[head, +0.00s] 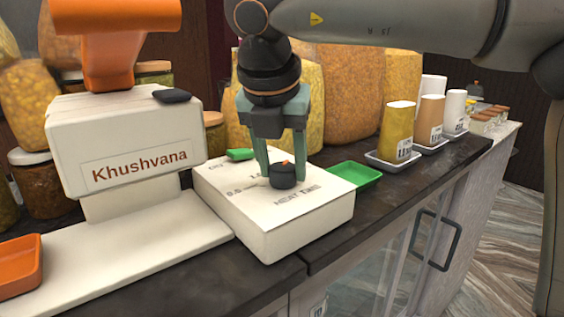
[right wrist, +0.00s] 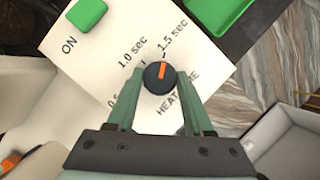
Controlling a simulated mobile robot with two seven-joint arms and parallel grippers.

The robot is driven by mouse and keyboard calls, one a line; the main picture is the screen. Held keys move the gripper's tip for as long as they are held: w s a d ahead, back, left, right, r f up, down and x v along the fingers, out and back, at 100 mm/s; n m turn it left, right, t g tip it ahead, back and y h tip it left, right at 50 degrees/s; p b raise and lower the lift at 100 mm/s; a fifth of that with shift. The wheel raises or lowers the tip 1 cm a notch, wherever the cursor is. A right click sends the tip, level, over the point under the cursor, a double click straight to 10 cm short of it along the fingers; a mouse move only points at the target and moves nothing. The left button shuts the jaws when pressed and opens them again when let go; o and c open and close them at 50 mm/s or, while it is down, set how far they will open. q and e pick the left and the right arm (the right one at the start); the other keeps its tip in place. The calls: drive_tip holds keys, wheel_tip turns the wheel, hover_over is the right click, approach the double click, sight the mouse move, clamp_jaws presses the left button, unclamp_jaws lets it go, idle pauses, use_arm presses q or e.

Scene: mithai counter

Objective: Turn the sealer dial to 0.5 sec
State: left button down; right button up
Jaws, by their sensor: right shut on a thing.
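The sealer (head: 290,228) is a cream box on the dark counter, and its top panel also fills much of the right wrist view (right wrist: 75,95). Its dial (head: 283,177) is a round black knob with an orange pointer, seen close up in the right wrist view (right wrist: 152,79). There the pointer aims at about the 1.5 sec mark. The 1.0 sec label lies left of it, and the 0.5 sec label is partly hidden by a finger. My right gripper (head: 284,180) points down, its two fingers shut on the dial from both sides. My left gripper is not in view.
A green switch (head: 240,155) by the ON label sits on the sealer.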

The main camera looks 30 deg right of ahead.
clamp_jaws()
